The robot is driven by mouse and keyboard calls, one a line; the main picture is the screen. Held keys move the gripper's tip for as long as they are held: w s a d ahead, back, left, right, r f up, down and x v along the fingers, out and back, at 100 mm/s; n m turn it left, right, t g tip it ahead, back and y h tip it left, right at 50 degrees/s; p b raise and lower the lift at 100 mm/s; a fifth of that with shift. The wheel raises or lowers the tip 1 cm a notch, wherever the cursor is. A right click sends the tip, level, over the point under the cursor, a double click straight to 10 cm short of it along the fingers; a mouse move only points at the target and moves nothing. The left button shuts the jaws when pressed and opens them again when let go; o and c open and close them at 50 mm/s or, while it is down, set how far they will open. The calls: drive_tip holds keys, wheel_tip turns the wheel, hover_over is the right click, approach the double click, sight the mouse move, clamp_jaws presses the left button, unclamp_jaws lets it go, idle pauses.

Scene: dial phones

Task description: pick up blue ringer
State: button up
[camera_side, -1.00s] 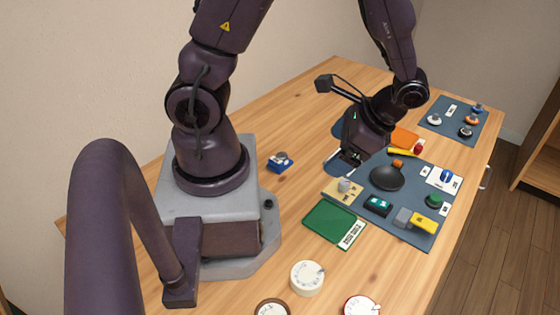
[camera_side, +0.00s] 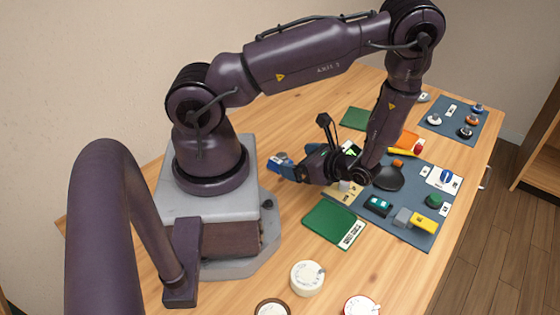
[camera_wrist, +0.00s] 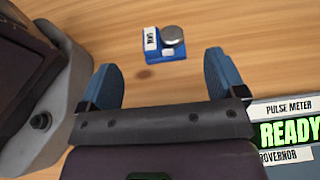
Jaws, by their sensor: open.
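The blue ringer is a small blue box (camera_wrist: 167,55) with a silver dome and a white label, lying on the wooden table near my base. In the side view, the blue ringer (camera_side: 274,162) is partly hidden by my gripper. My gripper (camera_wrist: 160,72) is open, with its two blue fingers spread to either side below the ringer in the wrist view. Nothing is between the fingers, and the ringer lies just beyond the fingertips, roughly centred between them. Whether the fingers touch the table is not clear.
My grey base stands close by. A dark mat (camera_side: 405,232) with a black dome, switches and buttons lies to the right. A green board (camera_side: 325,222) lies in front. White dials (camera_side: 307,278) stand nearer the camera. A READY display (camera_wrist: 290,133) shows at right in the wrist view.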

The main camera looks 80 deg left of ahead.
sight(281, 157)
drive_tip(key=shift+x, duration=3.15)
drive_tip(key=shift+w+a, duration=0.1)
drive_tip(key=shift+c, duration=0.2)
drive_tip(key=c, duration=1.1)
